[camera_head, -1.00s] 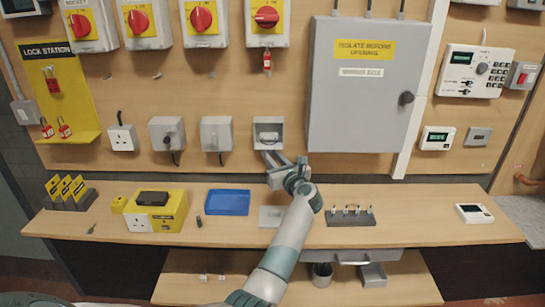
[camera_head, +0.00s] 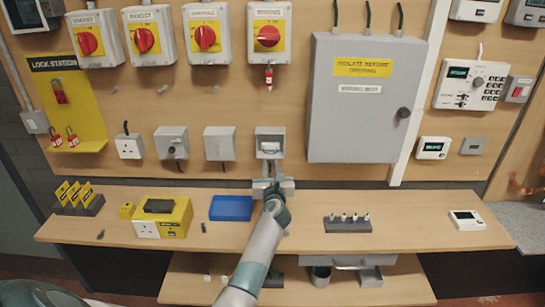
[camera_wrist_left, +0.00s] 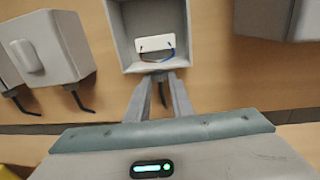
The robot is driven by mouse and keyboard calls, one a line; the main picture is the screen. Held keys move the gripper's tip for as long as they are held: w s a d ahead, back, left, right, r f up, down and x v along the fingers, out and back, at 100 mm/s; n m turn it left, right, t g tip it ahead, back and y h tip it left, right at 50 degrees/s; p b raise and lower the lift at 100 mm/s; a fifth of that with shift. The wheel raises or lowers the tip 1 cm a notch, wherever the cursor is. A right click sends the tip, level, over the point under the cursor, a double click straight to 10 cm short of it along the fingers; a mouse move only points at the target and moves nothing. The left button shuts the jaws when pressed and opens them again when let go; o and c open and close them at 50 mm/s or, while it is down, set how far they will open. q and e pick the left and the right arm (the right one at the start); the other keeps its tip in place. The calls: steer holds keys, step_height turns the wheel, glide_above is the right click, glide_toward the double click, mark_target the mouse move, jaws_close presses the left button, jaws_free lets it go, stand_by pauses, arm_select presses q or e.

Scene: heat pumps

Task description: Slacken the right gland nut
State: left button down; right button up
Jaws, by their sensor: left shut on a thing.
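The open grey box (camera_head: 262,132) is on the wall board, under the rightmost red-knob isolator. In the left wrist view, the same box (camera_wrist_left: 113,28) shows a white terminal block (camera_wrist_left: 155,45) with brown and blue wires. A small dark gland nut (camera_wrist_left: 160,76) is under its bottom face, with a black cable (camera_wrist_left: 163,97) hanging down. My left gripper (camera_head: 269,178) is directly below the box, fingers pointing up. In the wrist view its fingers (camera_wrist_left: 161,86) are on either side of the gland nut, shut on it; the contact is partly hidden. My right gripper is out of view.
Two closed grey boxes (camera_head: 219,143) with cables are left of the open one. A large grey cabinet (camera_head: 355,120) is to the right. The bench below holds a blue tray (camera_head: 231,207), a yellow socket unit (camera_head: 165,216) and a dark rack (camera_head: 347,225). Bare bench lies between them.

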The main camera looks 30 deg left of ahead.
arm_select(q)
steer(key=m+h+p, duration=0.1)
steer(key=t+h+p, duration=0.1)
steer(key=a+m+t+h+p, duration=0.1)
steer(key=shift+s+r+m+h, duration=0.2)
steer(key=shift+r+m+h, duration=0.1)
steer(key=shift+r, duration=0.05)
steer(key=shift+a+f+m+t+h+p, duration=0.1)
steer(key=shift+m+t+h+p, duration=0.15)
steer(key=shift+m+h, duration=0.25)
steer(key=shift+a+f+m+t+h+p, duration=0.15)
steer(key=shift+m+h+p, duration=0.15)
steer(key=shift+h, duration=0.4)
steer(key=shift+a+m+h+b, duration=0.2)
steer(key=shift+m+h+b, duration=0.4)
steer(key=shift+m+h, duration=0.65)
steer(key=shift+a+m+h+b, duration=0.15)
steer(key=shift+m+h+b, duration=0.5)
steer(key=shift+h, duration=1.1)
steer(key=shift+a+m+h+b, duration=0.2)
steer(key=shift+m+h+b, duration=0.3)
steer(key=shift+m+h, duration=0.75)
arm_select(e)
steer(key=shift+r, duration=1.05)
arm_select(q)
steer(key=shift+n+h, duration=0.25)
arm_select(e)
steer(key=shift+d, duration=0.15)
